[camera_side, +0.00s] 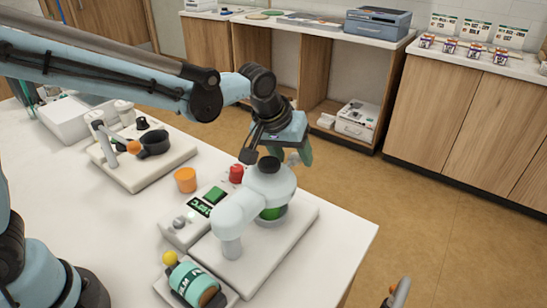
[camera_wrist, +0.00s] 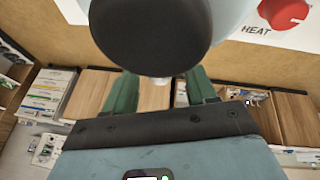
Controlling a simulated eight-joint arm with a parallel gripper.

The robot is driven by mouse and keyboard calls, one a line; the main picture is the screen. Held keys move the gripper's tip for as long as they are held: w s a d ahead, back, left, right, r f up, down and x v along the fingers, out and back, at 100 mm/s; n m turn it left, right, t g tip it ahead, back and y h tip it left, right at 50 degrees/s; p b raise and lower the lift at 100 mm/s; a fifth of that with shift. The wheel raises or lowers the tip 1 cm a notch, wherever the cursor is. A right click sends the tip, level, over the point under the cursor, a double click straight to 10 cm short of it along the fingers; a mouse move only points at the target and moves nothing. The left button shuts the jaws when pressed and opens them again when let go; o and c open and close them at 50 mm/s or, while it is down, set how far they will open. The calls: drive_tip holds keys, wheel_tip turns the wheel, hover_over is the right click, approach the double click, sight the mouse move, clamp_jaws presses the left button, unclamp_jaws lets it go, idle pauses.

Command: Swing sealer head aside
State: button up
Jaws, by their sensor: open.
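The sealer stands on a white base plate (camera_side: 295,228) near the table's front right corner. Its white sealer head (camera_side: 268,185) is an arm on a post (camera_side: 231,247), with a black knob (camera_side: 268,164) on top. The head is over a round holder with something green (camera_side: 272,212). My gripper (camera_side: 297,156) is open, just behind and above the head's far end, with one green finger clearly showing. In the wrist view, the black knob (camera_wrist: 150,35) looms large in front of the two open green fingers (camera_wrist: 162,92). Nothing shows between the fingers; contact with the head cannot be told.
A red knob (camera_side: 236,173) marked HEAT and a green-lit panel (camera_side: 207,203) sit left of the head. Free floor lies right.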

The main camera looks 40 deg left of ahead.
drive_tip(key=shift+c, duration=0.3)
clamp_jaws()
drive_tip(key=s+d+m+g+h, duration=0.2)
drive_tip(key=s+d+m, duration=0.4)
drive_tip(key=d, duration=0.3)
drive_tip(key=s+d+m+g+h, duration=0.1)
drive_tip(key=s+d+m+g, duration=0.1)
drive_tip(key=s+d+m, duration=0.4)
drive_tip(key=shift+s+d+m+h, duration=0.4)
drive_tip(key=shift+d+m, duration=0.6)
drive_tip(key=shift+d, duration=0.75)
drive_tip(key=shift+s, duration=0.15)
drive_tip(key=shift+o, duration=0.3)
unclamp_jaws()
